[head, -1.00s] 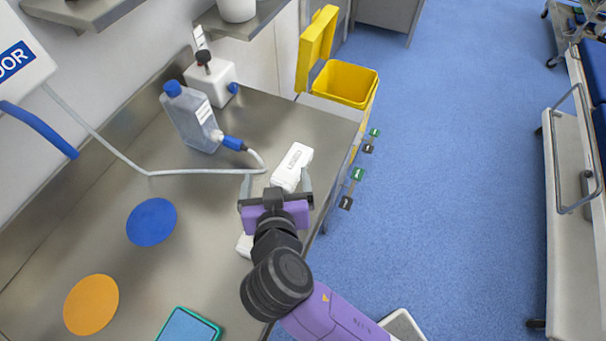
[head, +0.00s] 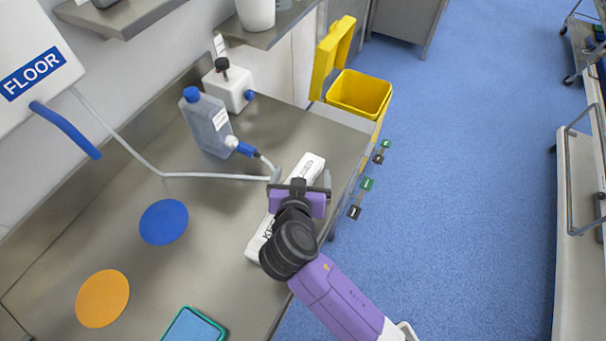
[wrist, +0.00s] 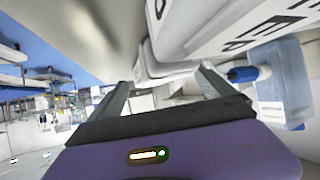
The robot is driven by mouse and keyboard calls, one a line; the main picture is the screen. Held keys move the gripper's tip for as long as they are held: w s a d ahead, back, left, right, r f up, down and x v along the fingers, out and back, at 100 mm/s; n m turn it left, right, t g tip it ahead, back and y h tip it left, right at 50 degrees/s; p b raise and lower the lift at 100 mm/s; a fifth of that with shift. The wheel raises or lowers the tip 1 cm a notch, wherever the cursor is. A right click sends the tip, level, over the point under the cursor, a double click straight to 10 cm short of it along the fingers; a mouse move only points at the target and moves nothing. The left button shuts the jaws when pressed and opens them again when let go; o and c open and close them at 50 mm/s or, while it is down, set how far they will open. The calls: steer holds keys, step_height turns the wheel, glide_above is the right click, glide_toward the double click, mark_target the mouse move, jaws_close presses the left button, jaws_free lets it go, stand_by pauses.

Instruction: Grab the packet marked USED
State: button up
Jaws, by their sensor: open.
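A white packet (head: 312,165) with small dark print lies near the right edge of the steel counter; I cannot read its print surely. A second white piece (head: 258,245) with larger dark letters shows below and left, partly hidden by my wrist. My arm hides where the two meet. My gripper (head: 301,175) is open over the upper packet, its fingers on either side of it in the head view. In the wrist view, a white packet (wrist: 165,68) shows beyond and between the fingertips (wrist: 165,85). A large lettered white packet (wrist: 245,25) looms upper right. Contact cannot be told.
A grey bottle (head: 208,125) with a blue cap and tube stands just behind left. A white box (head: 228,88), a blue disc (head: 164,222), an orange disc (head: 102,298) and a teal-edged tray (head: 196,327) are on the counter. A yellow bin (head: 360,92) stands beyond its end.

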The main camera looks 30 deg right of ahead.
steer(key=c, duration=1.9)
steer(key=shift+o, duration=0.2)
